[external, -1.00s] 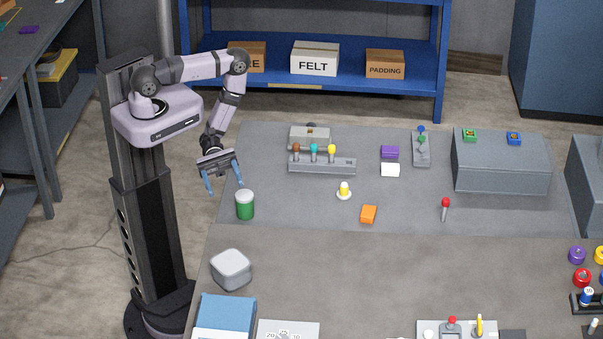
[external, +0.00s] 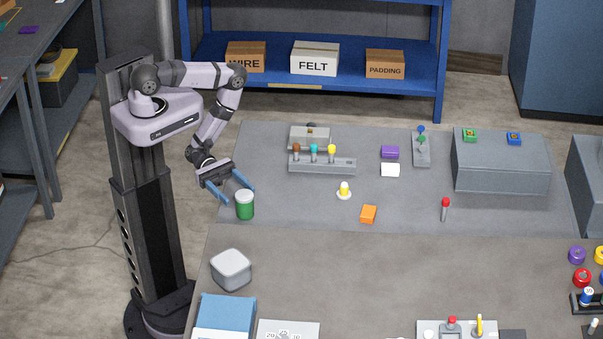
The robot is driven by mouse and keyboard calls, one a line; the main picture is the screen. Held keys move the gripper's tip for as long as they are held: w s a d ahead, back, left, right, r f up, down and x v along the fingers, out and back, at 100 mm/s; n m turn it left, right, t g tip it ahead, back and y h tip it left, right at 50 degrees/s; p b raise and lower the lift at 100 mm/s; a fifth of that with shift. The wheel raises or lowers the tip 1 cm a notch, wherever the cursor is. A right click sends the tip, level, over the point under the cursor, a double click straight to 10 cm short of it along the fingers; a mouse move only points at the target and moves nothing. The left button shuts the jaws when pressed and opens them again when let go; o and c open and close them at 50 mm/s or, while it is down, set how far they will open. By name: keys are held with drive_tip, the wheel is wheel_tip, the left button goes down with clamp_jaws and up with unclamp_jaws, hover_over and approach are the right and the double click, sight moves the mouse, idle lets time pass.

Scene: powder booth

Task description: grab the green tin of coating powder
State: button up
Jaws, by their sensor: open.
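The green tin (external: 245,207) has a white lid and stands upright near the left edge of the grey bench. My gripper (external: 240,196) is open with two blue fingers, tilted toward the tin from its upper left. One finger shows at the tin's left and the other just above its lid in the picture. I cannot tell whether either finger touches the tin. Nothing is held.
A light grey rounded box (external: 231,269) sits below the tin in the picture. A grey lever panel (external: 322,165), an orange block (external: 368,214) and a yellow-topped button (external: 344,190) lie to the right. Bench surface right of the tin is clear.

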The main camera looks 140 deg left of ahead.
sight(243, 200)
drive_tip(key=shift+w, duration=0.2)
drive_tip(key=shift+w+d, duration=0.15)
drive_tip(key=shift+w, duration=0.45)
drive_tip(key=shift+w+d, duration=0.15)
drive_tip(key=shift+w, duration=1.75)
drive_tip(key=shift+r, duration=0.1)
drive_tip(key=c, duration=1.3)
drive_tip(key=shift+r, duration=0.15)
